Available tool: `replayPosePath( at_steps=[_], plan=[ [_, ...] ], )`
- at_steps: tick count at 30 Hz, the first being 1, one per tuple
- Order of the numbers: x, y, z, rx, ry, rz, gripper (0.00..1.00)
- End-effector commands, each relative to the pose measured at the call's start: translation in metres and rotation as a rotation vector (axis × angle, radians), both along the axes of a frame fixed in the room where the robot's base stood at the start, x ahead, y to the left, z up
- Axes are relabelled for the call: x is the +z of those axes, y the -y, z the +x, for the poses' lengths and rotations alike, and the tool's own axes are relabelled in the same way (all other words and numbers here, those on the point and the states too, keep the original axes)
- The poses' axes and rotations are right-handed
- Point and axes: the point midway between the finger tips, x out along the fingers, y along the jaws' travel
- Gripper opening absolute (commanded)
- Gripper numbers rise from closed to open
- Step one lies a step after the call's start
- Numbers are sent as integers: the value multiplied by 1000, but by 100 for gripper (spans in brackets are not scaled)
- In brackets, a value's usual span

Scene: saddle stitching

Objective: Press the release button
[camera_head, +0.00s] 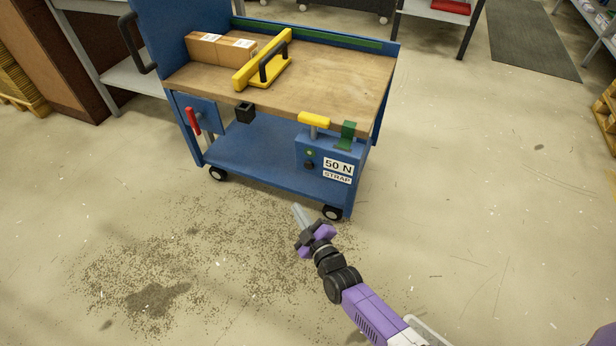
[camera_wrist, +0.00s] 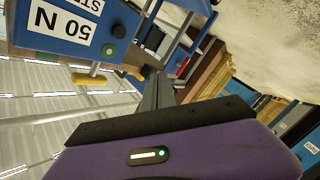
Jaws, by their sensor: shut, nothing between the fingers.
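A blue box (camera_head: 342,182) labelled "50 N STRAP" is fixed to the front right of a blue cart. Its front has a small green round button (camera_head: 310,153) and a black round knob (camera_head: 309,165). In the wrist view the box's "50 N" label, the green button (camera_wrist: 108,50) and the black knob (camera_wrist: 119,31) show at the upper left, tilted. My gripper (camera_head: 297,208) is shut and empty. It is in front of the cart, lower in the picture than the box and apart from it. Its fingers (camera_wrist: 157,88) point toward the cart's side.
The cart's wooden top (camera_head: 340,85) carries cardboard boxes (camera_head: 220,48) and a yellow bar with a black handle (camera_head: 265,65). A yellow T-handle (camera_head: 314,119) and a green piece (camera_head: 347,135) rise above the blue box. A red lever (camera_head: 192,120) is at left.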

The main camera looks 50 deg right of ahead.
Motion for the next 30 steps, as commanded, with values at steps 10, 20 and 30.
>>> replayPosePath(
  at_steps=[10,20,30],
  plan=[
    [-20,38,53,-50,-20,-97,0],
    [-20,39,53,-49,-19,-99,0],
    [-25,66,63,-51,-16,-100,0]
  ],
)
